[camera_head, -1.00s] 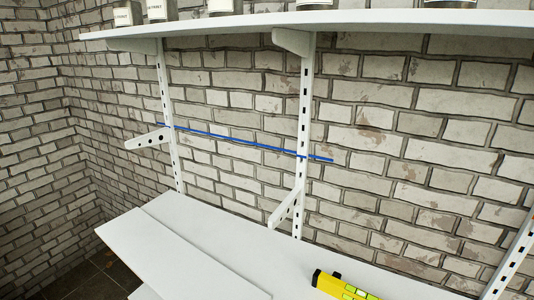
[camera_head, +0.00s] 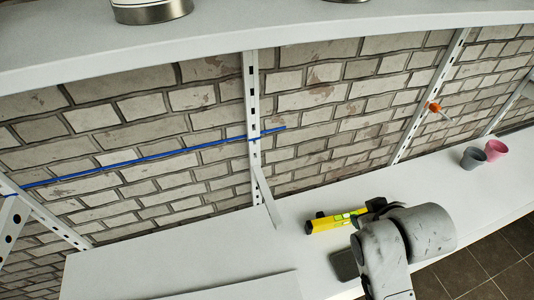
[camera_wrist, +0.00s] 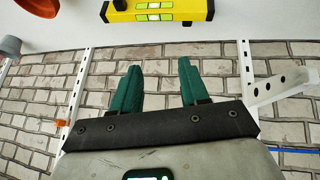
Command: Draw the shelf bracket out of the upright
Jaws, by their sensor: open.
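A white slotted upright (camera_head: 251,100) stands against the brick wall in the middle of the head view. A white shelf bracket (camera_head: 267,197) juts from its lower part, below a blue line. In the wrist view this upright (camera_wrist: 244,65) is right of my gripper, and the bracket (camera_wrist: 282,86) shows its holes. Another bracket (camera_head: 10,225) sits on a left upright (camera_head: 52,222). My gripper (camera_wrist: 160,76) has two green fingers spread apart with nothing between them, to one side of the bracket and not touching it. In the head view my arm hides the fingers.
A yellow level (camera_head: 337,221) lies on the lower white shelf (camera_head: 190,255), near my arm. Grey (camera_head: 473,158) and pink (camera_head: 496,150) cups stand farther right. An orange-handled item (camera_head: 435,107) is at the right upright (camera_head: 430,100). An upper shelf (camera_head: 230,32) overhangs; a can (camera_head: 150,10) stands on it.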

